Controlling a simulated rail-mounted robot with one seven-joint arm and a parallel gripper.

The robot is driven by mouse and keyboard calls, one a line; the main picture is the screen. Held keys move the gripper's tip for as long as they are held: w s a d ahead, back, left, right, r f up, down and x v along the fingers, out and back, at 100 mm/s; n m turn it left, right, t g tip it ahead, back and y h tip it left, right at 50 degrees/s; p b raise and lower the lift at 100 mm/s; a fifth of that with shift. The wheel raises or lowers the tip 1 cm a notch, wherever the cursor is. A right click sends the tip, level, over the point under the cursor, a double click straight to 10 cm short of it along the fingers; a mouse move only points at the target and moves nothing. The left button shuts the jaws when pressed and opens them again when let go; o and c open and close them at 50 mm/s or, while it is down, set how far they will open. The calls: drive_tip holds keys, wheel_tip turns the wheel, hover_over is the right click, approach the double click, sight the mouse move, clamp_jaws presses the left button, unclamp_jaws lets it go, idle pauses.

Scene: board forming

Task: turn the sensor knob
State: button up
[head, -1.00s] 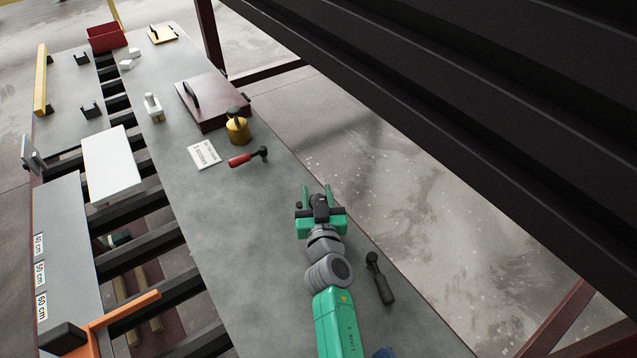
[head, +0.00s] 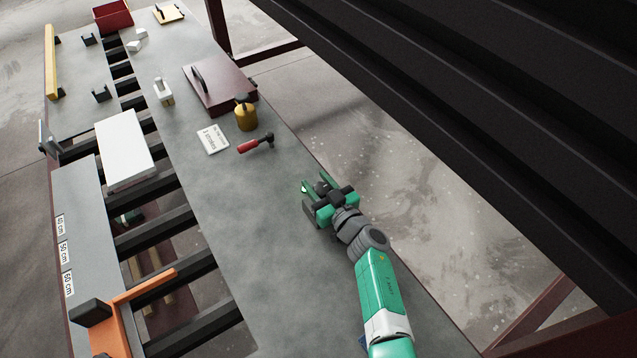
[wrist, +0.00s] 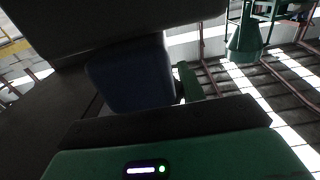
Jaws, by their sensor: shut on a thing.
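I cannot make out a sensor knob for certain in either view. My gripper (head: 308,197), green with dark parts, is over the right edge of the long grey table (head: 225,215), its fingers pointing to the upper left. In the wrist view a dark blue blocky thing (wrist: 130,75) shows beyond my green gripper body, under a large dark shape. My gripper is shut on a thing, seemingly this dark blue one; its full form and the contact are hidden.
A red-handled hammer (head: 256,143), a white card (head: 212,139), a yellow container (head: 245,117) and a dark red case (head: 217,87) lie beyond my gripper. A white block (head: 125,148) and an orange frame (head: 108,330) are at left. The table's middle is clear.

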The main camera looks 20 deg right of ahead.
drive_tip(key=o, duration=1)
drive_tip(key=shift+c, duration=0.2)
drive_tip(key=shift+s+d+r+p, duration=0.1)
drive_tip(key=shift+s+p, duration=0.15)
drive_tip(key=shift+p, duration=0.15)
drive_tip(key=p+v, duration=0.4)
drive_tip(key=v, duration=0.3)
drive_tip(key=shift+p, duration=0.3)
drive_tip(key=shift+s, duration=0.15)
